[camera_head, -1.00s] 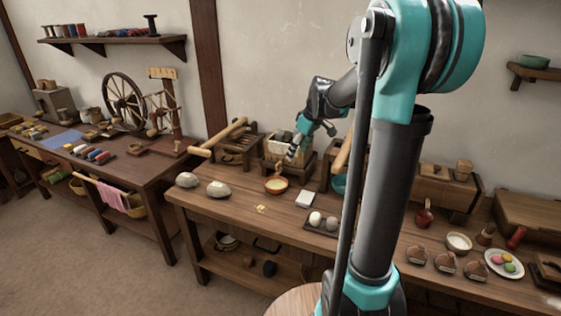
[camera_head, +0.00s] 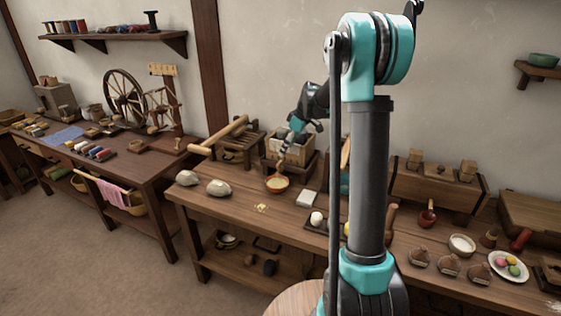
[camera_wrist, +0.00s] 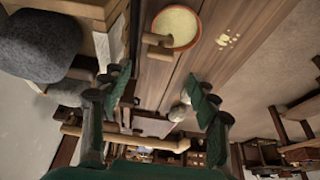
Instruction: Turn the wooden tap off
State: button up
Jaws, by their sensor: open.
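In the wrist view a pale brown wooden piece (camera_wrist: 157,43), which looks like the tap, juts out over the near rim of a bowl (camera_wrist: 194,43) of yellow stuff. Its turn position is not clear. In the head view my gripper (camera_head: 285,142) hangs over the box front, above the bowl.
Large grey stones (camera_wrist: 40,45) lie on the box close by the gripper. A wooden-handled press (camera_head: 225,137) and two pale stones (camera_head: 218,187) are to the left. A white block (camera_head: 307,199) sits right of the bowl. Yellow spatter (camera_head: 262,208) marks the open tabletop in front.

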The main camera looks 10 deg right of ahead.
aim_at(279, 162)
jog(key=x, duration=0.8)
jog(key=c, duration=1.2)
